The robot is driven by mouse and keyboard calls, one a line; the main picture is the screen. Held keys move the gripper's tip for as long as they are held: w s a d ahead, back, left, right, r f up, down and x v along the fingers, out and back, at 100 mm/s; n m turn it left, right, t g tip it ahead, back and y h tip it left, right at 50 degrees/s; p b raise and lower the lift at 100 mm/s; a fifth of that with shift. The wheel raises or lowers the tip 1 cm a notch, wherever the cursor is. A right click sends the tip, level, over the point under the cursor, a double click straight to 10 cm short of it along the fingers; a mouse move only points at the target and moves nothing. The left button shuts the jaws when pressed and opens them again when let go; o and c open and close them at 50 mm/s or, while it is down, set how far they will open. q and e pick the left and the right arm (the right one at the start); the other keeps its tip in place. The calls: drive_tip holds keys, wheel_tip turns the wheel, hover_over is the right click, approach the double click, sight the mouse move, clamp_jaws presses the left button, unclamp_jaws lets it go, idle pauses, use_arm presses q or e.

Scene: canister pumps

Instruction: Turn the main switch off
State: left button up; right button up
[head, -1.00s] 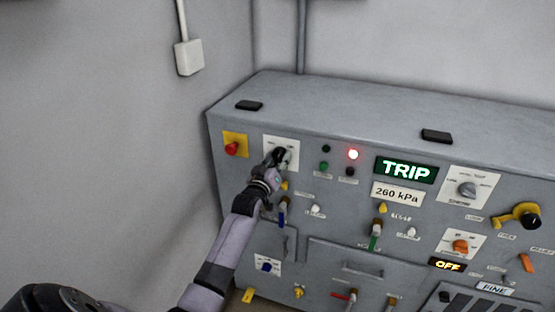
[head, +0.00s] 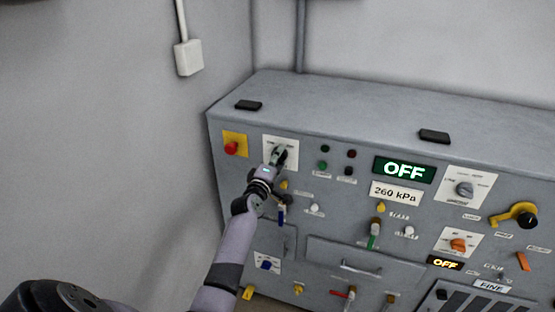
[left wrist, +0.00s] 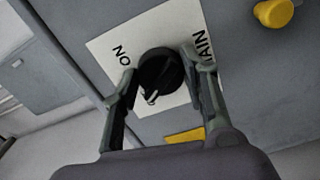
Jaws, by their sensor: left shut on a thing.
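The main switch (left wrist: 160,74) is a black round knob on a white plate (left wrist: 128,40) marked ON and MAIN, seen in the left wrist view. In the head view its plate (head: 292,143) is at the upper left of the grey panel. My left gripper (left wrist: 157,80) is shut on the knob, one finger on each side. It also shows in the head view (head: 277,157), where it hides much of the knob. The green display (head: 404,169) reads OFF. The red lamp (head: 351,154) is dark. My right gripper is not in view.
A red button on a yellow plate (head: 235,144) sits just left of the switch. Small valves and a blue handle (head: 282,214) lie below it. A yellow crank (head: 515,215) sticks out at the right. The wall is close at left.

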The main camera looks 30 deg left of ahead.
use_arm(q)
drive_tip(key=shift+n, duration=1)
drive_tip(key=o, duration=1.1)
drive_tip(key=shift+o, duration=0.2)
drive_tip(key=shift+s, duration=0.1)
drive_tip(key=v, duration=1.1)
drive_tip(key=shift+s, duration=0.4)
